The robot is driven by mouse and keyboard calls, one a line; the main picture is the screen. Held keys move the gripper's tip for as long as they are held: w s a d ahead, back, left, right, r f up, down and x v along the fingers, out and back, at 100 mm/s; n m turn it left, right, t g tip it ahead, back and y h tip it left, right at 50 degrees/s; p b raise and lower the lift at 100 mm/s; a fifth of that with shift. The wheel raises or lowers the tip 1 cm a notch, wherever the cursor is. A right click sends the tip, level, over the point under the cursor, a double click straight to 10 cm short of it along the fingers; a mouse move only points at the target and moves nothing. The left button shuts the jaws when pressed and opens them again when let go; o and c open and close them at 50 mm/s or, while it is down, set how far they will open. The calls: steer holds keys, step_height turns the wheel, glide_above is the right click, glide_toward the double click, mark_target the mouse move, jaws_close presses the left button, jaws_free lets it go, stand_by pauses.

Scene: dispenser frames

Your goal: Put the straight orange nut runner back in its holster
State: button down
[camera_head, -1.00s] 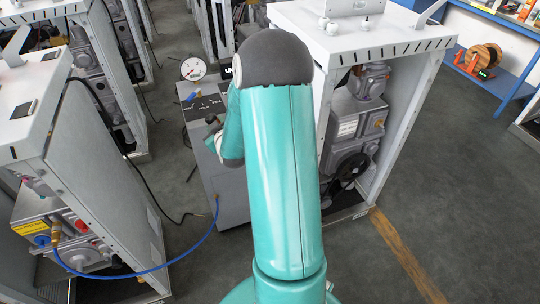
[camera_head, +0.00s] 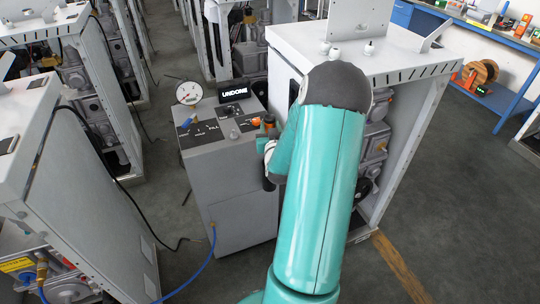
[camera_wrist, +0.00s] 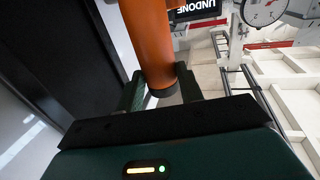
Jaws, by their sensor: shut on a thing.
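The orange nut runner (camera_wrist: 149,40) is a straight cylinder with a dark end in the wrist view. My gripper (camera_wrist: 161,88) is shut around it near that dark end, one finger on each side. In the head view a small bit of orange (camera_head: 269,121) shows beside my arm, above the grey cabinet's top; my arm hides most of the gripper and tool. I cannot make out the holster in either view.
The grey cabinet (camera_head: 232,190) carries a round dial gauge (camera_head: 189,93), a display reading UNDONE (camera_head: 234,91) and a black labelled panel (camera_head: 202,134). A tall white frame (camera_head: 424,120) stands close on the right. A blue hose (camera_head: 191,279) runs along the floor.

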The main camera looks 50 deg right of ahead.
step_height(320, 180, down, 11)
stand_by(0.5)
steer(key=c, duration=0.9)
jaws_free()
steer(key=shift+f, duration=0.1)
steer(key=v, duration=1.2)
